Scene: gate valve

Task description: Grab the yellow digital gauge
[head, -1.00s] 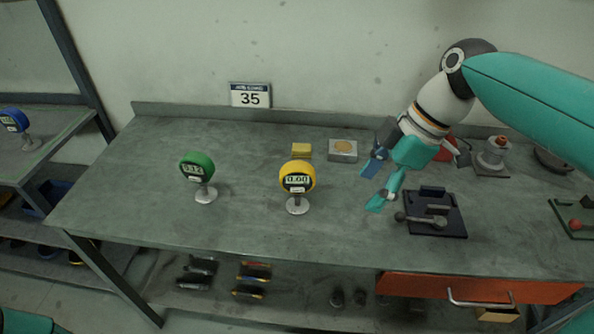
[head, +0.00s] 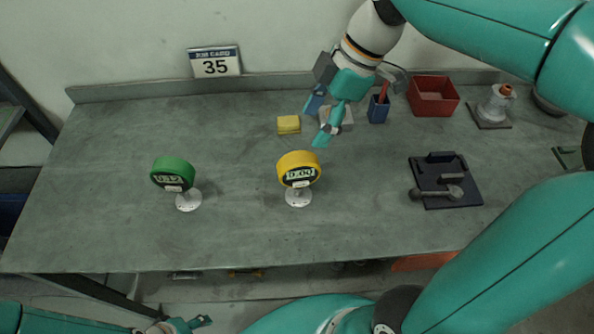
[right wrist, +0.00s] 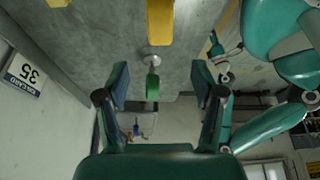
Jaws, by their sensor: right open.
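The yellow digital gauge (head: 299,168) stands upright on a round white base on the bench, its display reading 0.00. In the right wrist view, a yellow body that looks like this gauge (right wrist: 160,20) shows at the top edge, beyond the fingertips and partly cut off. My right gripper (head: 319,121) is open and empty, behind and slightly right of the gauge in the head view, apart from it. Its two fingers (right wrist: 161,85) are spread wide in the wrist view. My left gripper (head: 190,325) is at the bottom edge, partly cut off; its jaw state is unclear.
A green gauge (head: 173,174) stands left of the yellow one. A yellow block (head: 288,125) lies behind it. A dark plate with a lever (head: 446,181), a blue cup (head: 378,109) and a red bin (head: 433,96) are to the right. Bench (head: 240,235) in front is clear.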

